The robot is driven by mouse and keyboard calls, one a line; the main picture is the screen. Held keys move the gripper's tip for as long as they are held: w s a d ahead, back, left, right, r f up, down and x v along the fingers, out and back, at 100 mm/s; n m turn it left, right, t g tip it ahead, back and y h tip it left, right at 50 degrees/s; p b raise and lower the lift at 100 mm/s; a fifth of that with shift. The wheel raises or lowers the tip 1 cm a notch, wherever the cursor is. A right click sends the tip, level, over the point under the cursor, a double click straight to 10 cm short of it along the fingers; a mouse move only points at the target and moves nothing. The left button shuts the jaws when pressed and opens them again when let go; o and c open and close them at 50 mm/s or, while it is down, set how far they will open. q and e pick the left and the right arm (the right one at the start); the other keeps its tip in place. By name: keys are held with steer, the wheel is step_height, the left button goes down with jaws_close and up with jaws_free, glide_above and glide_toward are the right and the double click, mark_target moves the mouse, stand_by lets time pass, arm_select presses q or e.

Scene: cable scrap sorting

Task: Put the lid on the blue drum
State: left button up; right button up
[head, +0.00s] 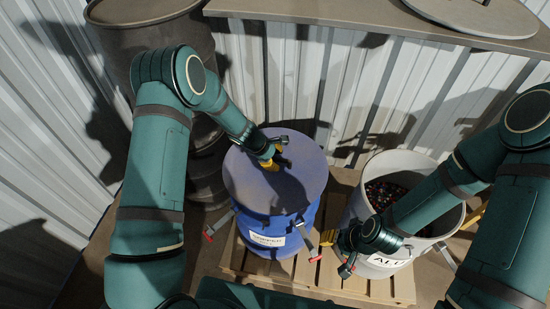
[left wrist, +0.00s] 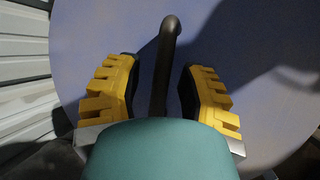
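The blue drum (head: 262,222) stands on a wooden pallet, with a white label on its front. A round blue lid (head: 300,180) covers its top; I cannot tell whether it is fully seated. My left gripper (head: 275,160) is down at the lid's dark handle. In the left wrist view, the handle (left wrist: 165,70) stands between the yellow fingers of the left gripper (left wrist: 160,90), with a gap on both sides. The lid (left wrist: 90,30) fills most of that view. My right gripper (head: 335,240) is low between the blue and white drums; its finger gap is unclear.
A white drum (head: 400,262) with dark and red scrap inside stands at right, under my right arm. A dark drum (head: 125,45) is at back left. A bench (head: 330,10) at the back carries a grey round lid (head: 480,14). Red-tipped levers (head: 209,232) stick out beside the blue drum.

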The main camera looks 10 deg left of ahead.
arm_select(q)
steer(key=shift+a, duration=0.1)
steer(key=v, duration=1.2)
steer(key=s+f+m, duration=0.2)
steer(key=s, duration=0.1)
steer(key=s+d+f+m+g+y, duration=0.1)
steer(key=s+f+m, duration=0.1)
steer(key=s+f, duration=0.1)
steer(key=s+f+m, duration=0.2)
steer(key=s+f, duration=0.1)
steer(key=s, duration=0.1)
steer(key=shift+s+d+f+g+y, duration=0.1)
steer(key=shift+s+d+g+y, duration=0.1)
steer(key=shift+s+g+y, duration=0.15)
steer(key=s+d+f+m, duration=0.2)
steer(key=s+d+m, duration=0.4)
steer(key=s+m, duration=0.4)
steer(key=shift+s+f, duration=0.2)
steer(key=shift+s, duration=0.65)
